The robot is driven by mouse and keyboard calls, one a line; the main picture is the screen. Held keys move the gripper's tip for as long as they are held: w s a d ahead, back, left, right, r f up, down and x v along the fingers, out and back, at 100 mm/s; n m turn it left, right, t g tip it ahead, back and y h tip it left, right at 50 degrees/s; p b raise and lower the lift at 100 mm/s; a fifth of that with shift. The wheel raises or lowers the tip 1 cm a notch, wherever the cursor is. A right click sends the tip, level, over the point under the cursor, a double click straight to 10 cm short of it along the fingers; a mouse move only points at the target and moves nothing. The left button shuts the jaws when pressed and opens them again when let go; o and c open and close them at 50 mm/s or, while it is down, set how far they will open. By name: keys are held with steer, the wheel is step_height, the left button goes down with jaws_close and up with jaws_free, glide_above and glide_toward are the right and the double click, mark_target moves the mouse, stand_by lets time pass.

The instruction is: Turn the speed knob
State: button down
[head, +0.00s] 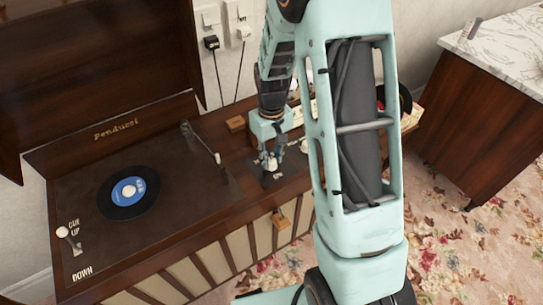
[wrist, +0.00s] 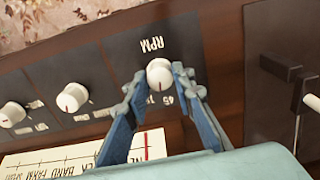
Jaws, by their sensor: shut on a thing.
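The speed knob (wrist: 160,73) is a round white knob with a red pointer mark, on a dark panel under the label RPM in the wrist view. Numbers including 45 are printed beside it. My gripper (wrist: 159,80) has its blue fingers on either side of the knob and is shut on it. Part of the printed scale is hidden by the fingers. In the head view my gripper (head: 271,160) points down at the panel right of the turntable, and the knob there is small and partly covered.
More white knobs (wrist: 72,97) line the panel, beside a pale tuning scale (wrist: 80,155). In the head view a record (head: 128,192) lies on the turntable, with a tonearm (head: 203,145) and a cue lever (head: 69,237). The raised lid (head: 100,70) stands behind.

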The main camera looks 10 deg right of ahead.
mark_target(271, 160)
steer(key=m, duration=0.6)
steer(key=shift+p, duration=0.4)
steer(key=shift+m, duration=0.3)
steer(key=c, duration=1.6)
jaws_free()
steer(key=shift+r, duration=0.1)
step_height(271, 160, up, 12)
steer(key=shift+f, duration=0.1)
